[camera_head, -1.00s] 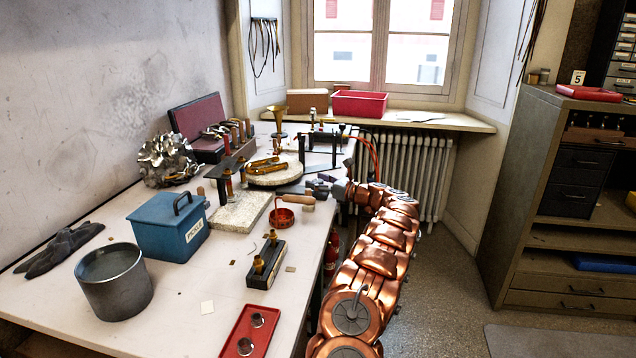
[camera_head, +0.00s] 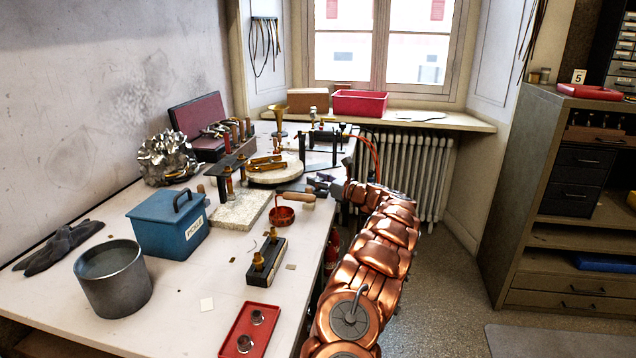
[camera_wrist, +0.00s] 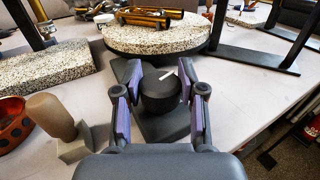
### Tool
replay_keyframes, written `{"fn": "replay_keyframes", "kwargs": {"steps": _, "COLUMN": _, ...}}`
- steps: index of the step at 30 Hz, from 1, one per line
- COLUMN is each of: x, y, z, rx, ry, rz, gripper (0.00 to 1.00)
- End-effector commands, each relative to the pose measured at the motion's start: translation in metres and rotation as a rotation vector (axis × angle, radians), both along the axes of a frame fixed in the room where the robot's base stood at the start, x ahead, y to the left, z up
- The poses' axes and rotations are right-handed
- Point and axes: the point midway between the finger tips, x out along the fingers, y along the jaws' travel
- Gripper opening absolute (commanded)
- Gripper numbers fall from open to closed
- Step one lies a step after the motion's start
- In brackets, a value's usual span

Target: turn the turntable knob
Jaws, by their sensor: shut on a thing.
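The turntable knob (camera_wrist: 160,95) is a dark round cylinder with a white mark on top, seen in the wrist view. It stands on a dark base in front of the turntable (camera_wrist: 155,40), a round speckled slab carrying brass tubing (camera_wrist: 150,16). My gripper (camera_wrist: 159,98) is shut on the knob, with a purple-padded finger on each side. In the head view the turntable (camera_head: 277,175) is toward the back of the bench, and my gripper (camera_head: 322,183) is at its near right side. The knob is hard to make out there.
A speckled slab (camera_head: 238,210) and black stand legs (camera_wrist: 245,60) flank the turntable. The bench's right edge is close by.

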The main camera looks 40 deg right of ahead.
Motion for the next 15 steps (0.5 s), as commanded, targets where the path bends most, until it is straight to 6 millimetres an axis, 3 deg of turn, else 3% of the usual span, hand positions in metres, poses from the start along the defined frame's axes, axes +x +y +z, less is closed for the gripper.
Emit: {"fn": "replay_keyframes", "kwargs": {"steps": 15, "x": -0.0019, "y": -0.0032, "z": 0.0044, "rx": 0.001, "ry": -0.012, "rz": -0.17, "gripper": 0.05}}
